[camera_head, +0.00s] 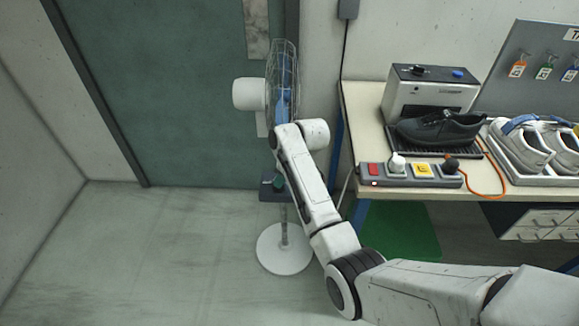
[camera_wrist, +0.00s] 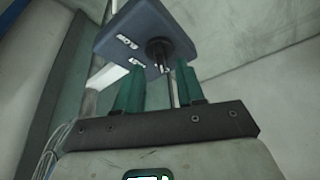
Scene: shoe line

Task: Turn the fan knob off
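The fan (camera_head: 283,90) stands on the floor against the teal door, with a white motor housing and a round white base. A dark blue control box (camera_wrist: 140,30) is on its pole; it also shows in the head view (camera_head: 268,195), partly hidden by my arm. The dark round fan knob (camera_wrist: 158,47) sticks out of the box face. My gripper (camera_wrist: 160,66) has two green fingers, open and apart, with their tips on either side of the knob's line. Whether they touch the knob or box, I cannot tell. The knob is hidden in the head view.
A workbench (camera_head: 356,100) stands at the right. It carries a power strip (camera_head: 375,183), a black shoe (camera_head: 440,127) and a white pair of shoes (camera_head: 520,148). A green mat (camera_head: 400,230) lies below. The floor at the left is clear.

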